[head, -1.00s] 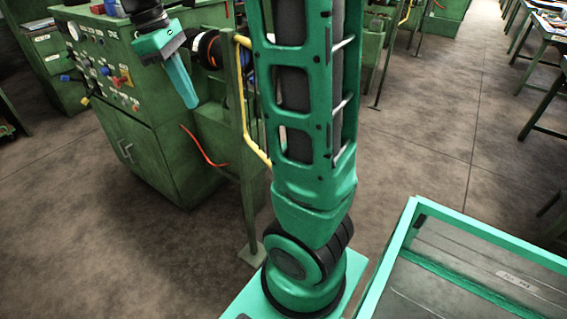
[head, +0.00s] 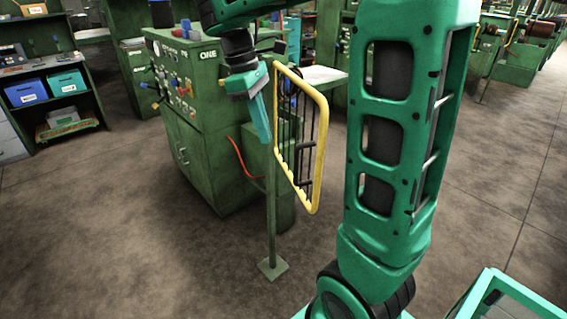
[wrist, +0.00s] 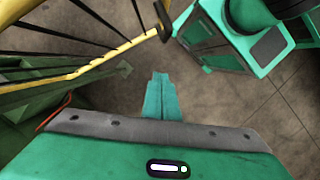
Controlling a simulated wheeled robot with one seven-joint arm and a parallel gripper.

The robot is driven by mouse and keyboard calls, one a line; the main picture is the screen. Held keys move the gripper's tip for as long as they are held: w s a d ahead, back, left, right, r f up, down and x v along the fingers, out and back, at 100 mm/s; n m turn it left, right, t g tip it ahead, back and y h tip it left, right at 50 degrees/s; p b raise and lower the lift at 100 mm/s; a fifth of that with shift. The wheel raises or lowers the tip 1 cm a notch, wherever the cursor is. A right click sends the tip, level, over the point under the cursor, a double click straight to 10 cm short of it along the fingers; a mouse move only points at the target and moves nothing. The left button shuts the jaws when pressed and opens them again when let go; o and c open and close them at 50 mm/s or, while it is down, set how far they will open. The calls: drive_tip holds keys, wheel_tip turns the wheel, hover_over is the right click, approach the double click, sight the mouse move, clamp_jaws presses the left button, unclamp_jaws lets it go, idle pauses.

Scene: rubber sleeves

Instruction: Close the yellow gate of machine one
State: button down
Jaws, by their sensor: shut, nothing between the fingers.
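The yellow gate (head: 321,147), a yellow tube frame with dark bars, hangs from a green post (head: 270,215) beside machine one (head: 205,125), the green cabinet marked ONE. The gate stands swung out toward the camera, at an angle to the machine. My gripper (head: 265,138) is shut and empty, pointing down just left of the post and in front of the machine. In the wrist view my gripper (wrist: 160,78) has its fingers together, and the gate's yellow rail (wrist: 100,59) runs to the left of them, apart from them.
A red cable (head: 240,158) hangs on the machine's side near the post. A shelf with blue and teal bins (head: 66,83) stands at the far left. The floor in front is clear. A teal-framed tray (head: 490,285) is at the lower right.

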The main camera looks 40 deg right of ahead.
drive_tip(key=s+d+f, duration=0.3)
drive_tip(key=s+f, duration=0.1)
drive_tip(key=f, duration=0.4)
drive_tip(key=shift+s, duration=0.35)
drive_tip(key=shift+r, duration=0.1)
